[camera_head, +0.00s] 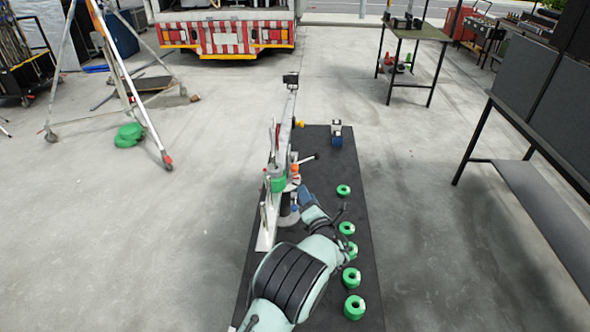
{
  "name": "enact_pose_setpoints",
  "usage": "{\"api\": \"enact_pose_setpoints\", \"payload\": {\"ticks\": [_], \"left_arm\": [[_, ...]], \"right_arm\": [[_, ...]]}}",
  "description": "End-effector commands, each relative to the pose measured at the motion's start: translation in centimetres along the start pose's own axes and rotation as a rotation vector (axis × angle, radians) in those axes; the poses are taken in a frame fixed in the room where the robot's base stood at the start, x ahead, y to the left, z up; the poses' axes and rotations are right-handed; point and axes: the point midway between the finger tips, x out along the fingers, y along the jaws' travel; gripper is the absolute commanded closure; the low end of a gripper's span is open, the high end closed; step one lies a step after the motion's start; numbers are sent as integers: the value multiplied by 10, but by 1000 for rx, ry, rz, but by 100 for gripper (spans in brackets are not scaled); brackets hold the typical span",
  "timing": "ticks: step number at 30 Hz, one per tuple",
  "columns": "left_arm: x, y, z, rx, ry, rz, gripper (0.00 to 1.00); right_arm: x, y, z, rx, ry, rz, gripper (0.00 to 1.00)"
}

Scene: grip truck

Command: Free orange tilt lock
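A small orange part (295,169), which looks like the tilt lock, sits on the upright grey camera-crane rig (284,140) on the dark table (353,185). A lever with a black ball end (316,156) sticks out just above and right of it. My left arm comes up from the bottom in pale green. My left gripper (340,213) is dark and small, below and right of the orange part and apart from it in the picture. Its fingers are too small to tell open from shut. My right gripper is not in view.
Several green tape rolls (343,190) line the table's right side. A yellow knob (300,124) is higher on the rig. Open concrete floor surrounds the table; a dark shelf (540,205) is at right.

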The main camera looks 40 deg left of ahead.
Motion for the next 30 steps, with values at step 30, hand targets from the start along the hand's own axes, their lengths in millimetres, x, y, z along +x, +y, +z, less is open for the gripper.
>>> {"api": "enact_pose_setpoints", "payload": {"ticks": [30], "left_arm": [[125, -1, -1, 1, 3, -4, 61]], "right_arm": [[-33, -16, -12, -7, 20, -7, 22]]}}
